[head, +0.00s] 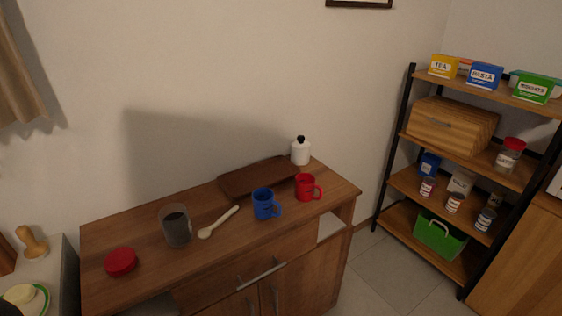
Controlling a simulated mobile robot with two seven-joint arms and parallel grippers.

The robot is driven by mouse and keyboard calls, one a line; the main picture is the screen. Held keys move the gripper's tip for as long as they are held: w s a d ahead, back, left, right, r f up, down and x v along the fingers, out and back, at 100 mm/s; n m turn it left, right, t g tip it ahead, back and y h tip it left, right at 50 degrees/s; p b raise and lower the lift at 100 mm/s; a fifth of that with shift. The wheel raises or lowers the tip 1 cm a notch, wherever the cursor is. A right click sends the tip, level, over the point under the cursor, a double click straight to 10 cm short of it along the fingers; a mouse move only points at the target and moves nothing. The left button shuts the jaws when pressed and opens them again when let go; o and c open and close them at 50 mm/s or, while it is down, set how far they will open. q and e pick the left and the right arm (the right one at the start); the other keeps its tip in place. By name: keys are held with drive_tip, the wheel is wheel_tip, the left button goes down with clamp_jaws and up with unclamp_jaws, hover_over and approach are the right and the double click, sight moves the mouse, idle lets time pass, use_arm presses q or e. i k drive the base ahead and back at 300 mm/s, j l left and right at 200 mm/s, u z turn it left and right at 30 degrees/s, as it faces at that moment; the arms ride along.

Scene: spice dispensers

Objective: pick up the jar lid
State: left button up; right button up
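A round red jar lid (121,262) lies flat on the left end of the wooden cabinet top (150,225). An open clear jar (175,226) with dark contents stands upright to the right of the lid, apart from it. Another jar with a red lid (514,143) stands on the shelf unit at the right. Neither of my grippers shows in the head view.
A wooden spoon (218,223), a blue mug (265,204), a red mug (307,187), a brown tray (258,177) and a white bottle with a black top (300,151) share the cabinet top. A side surface (62,262) at the left holds a plate (42,300).

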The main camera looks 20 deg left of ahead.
sight(121, 261)
drive_tip(key=u, duration=1.85)
